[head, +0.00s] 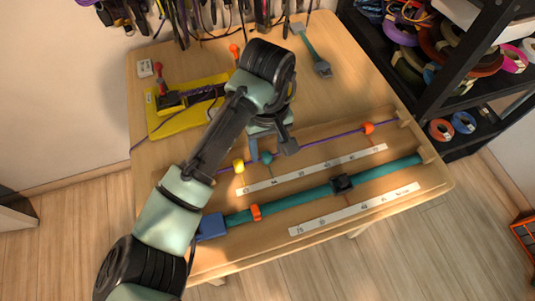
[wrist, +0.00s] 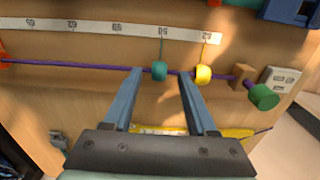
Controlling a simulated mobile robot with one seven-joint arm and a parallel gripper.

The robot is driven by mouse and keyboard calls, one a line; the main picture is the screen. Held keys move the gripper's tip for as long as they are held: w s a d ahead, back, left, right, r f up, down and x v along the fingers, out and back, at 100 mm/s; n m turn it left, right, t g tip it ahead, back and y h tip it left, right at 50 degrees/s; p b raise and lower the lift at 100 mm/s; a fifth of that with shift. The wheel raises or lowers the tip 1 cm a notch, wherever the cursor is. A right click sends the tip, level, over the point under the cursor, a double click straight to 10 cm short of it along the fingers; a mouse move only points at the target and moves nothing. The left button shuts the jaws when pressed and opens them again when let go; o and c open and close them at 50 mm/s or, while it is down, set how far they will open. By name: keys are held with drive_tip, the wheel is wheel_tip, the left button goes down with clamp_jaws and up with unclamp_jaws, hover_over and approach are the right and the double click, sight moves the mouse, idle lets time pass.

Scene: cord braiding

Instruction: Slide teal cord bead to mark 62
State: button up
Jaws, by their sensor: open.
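The teal bead (wrist: 159,71) sits on a thin purple cord (wrist: 80,66), and it also shows in the head view (head: 266,157). My gripper (wrist: 161,73) is open, with one finger on each side of the teal bead and a gap to each. A yellow bead (wrist: 203,73) is just outside the right finger in the wrist view. A thin teal line runs from the strip toward the teal bead, and a yellow one toward the yellow bead.
An orange bead (head: 367,127) is far along the purple cord. A thicker teal cord (head: 300,198) with an orange band (head: 256,211) and a black slider (head: 342,183) runs parallel in front. A yellow board (head: 190,105) lies behind, left of my arm. A dark shelf (head: 465,75) stands right.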

sight(268, 158)
drive_tip(key=shift+f, duration=1.5)
drive_tip(key=shift+c, duration=0.3)
clamp_jaws()
drive_tip(key=shift+d+r, duration=0.1)
drive_tip(key=shift+r, duration=0.05)
